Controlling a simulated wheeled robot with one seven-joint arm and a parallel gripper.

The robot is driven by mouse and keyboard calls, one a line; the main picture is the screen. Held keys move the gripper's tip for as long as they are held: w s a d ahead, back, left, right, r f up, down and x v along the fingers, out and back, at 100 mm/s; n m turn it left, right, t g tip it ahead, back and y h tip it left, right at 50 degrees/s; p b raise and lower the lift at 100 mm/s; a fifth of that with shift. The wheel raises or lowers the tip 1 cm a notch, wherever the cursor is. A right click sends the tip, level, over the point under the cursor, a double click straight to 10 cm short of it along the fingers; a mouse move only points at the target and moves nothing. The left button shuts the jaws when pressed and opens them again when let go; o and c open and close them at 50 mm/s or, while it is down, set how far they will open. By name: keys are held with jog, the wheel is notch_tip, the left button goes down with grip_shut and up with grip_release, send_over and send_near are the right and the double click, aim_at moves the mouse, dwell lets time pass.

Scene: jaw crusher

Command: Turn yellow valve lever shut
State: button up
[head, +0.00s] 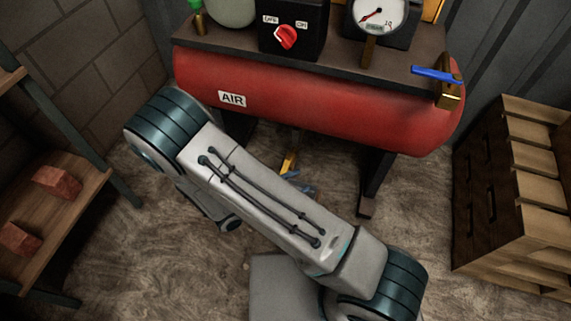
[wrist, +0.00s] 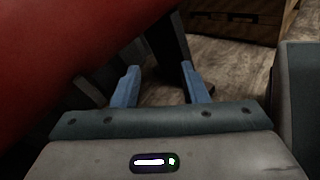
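A yellow lever (head: 289,161) shows below the red air tank (head: 320,105) in the head view, partly hidden by my arm. My gripper (head: 300,184) is just below it in that view, with only bits of its blue fingers showing past my arm. In the wrist view, my gripper (wrist: 161,86) has its two blue fingers well apart with nothing visible between them. The yellow lever cannot be made out in the wrist view. The tank's red side (wrist: 70,60) fills the upper left there. I cannot tell whether a finger touches the lever.
A blue lever (head: 437,75) is on a brass valve at the tank's right end. A red knob (head: 286,37) and a gauge (head: 378,14) are above. A dark tank leg (head: 376,180) stands right of my gripper. Wooden drawers (head: 515,190) are right, a shelf (head: 60,215) left.

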jog(key=s+a+f+n+t+y+p, duration=0.1)
jog(key=s+a+f+n+t+y, duration=0.1)
jog(key=a+f+n+t+y, duration=0.65)
jog(key=n+h+b, duration=0.1)
jog(key=n+b, duration=0.2)
send_near(290, 156)
jog(key=shift+t, duration=0.25)
jog(key=x, duration=0.2)
jog(key=f+x, duration=0.1)
jog(key=x, duration=0.1)
jog(key=shift+w, duration=0.15)
jog(key=shift+w+d+r, duration=0.1)
jog(key=shift+w+d, duration=0.15)
jog(key=shift+w, duration=0.4)
grip_shut()
